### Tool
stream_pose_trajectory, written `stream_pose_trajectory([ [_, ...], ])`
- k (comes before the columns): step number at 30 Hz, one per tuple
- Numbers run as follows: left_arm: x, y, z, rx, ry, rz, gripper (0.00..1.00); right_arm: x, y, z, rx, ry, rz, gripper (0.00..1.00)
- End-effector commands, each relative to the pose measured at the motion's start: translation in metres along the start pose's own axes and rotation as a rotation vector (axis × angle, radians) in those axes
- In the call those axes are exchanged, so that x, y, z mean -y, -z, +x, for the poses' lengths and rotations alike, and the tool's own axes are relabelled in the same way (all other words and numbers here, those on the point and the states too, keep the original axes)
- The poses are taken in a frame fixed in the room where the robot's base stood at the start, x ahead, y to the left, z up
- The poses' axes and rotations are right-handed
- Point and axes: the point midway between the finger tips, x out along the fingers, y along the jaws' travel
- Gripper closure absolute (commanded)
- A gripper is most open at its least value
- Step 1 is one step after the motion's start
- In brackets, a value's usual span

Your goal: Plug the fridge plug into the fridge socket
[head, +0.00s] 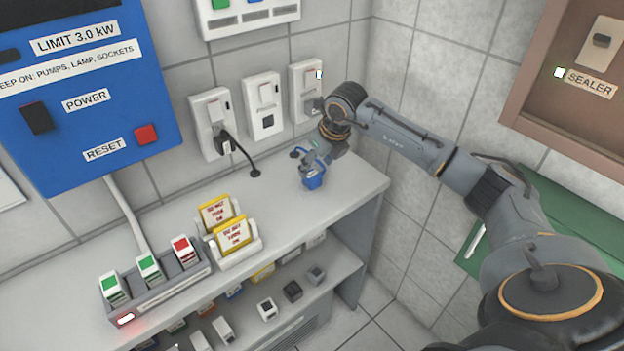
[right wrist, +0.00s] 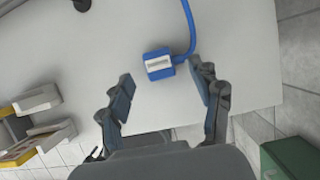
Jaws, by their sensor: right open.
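A blue plug (head: 313,183) with a pale label lies on the counter near its right end. In the right wrist view the plug (right wrist: 157,67) has a blue cable (right wrist: 190,25) curving away from it. My right gripper (head: 314,163) is low over the counter beside the plug. In the right wrist view its open fingers (right wrist: 163,84) are spread with the plug between and just past their tips, apparently untouched. A white wall socket (head: 263,108) in the middle of three holds no plug. No readable label shows which socket is the fridge's. My left gripper is not in view.
The left socket (head: 201,105) holds a black plug (head: 224,144); the right socket (head: 306,78) has a grey piece at its lower part, partly behind my arm. Yellow-labelled covers (head: 232,233) and a switch rack (head: 165,284) stand on the counter (head: 270,203). A blue power panel (head: 80,100) hangs left.

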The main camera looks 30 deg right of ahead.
Motion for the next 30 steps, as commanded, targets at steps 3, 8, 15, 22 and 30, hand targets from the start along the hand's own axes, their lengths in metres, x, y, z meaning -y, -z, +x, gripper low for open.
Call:
stream_pose_trajectory([
  [3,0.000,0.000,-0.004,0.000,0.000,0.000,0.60,-0.001,0.001,0.007,-0.002,-0.001,0.001,0.36],
  [8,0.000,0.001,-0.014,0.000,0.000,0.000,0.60,-0.004,0.003,0.032,-0.004,-0.002,0.002,0.36],
  [15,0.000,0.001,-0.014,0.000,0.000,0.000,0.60,-0.003,0.003,0.052,0.000,0.000,0.000,0.36],
  [22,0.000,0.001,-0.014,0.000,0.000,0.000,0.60,-0.003,0.003,0.052,0.000,0.000,0.000,0.36],
  [30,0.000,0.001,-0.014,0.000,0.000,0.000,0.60,-0.003,0.003,0.052,0.000,0.000,0.000,0.77],
])
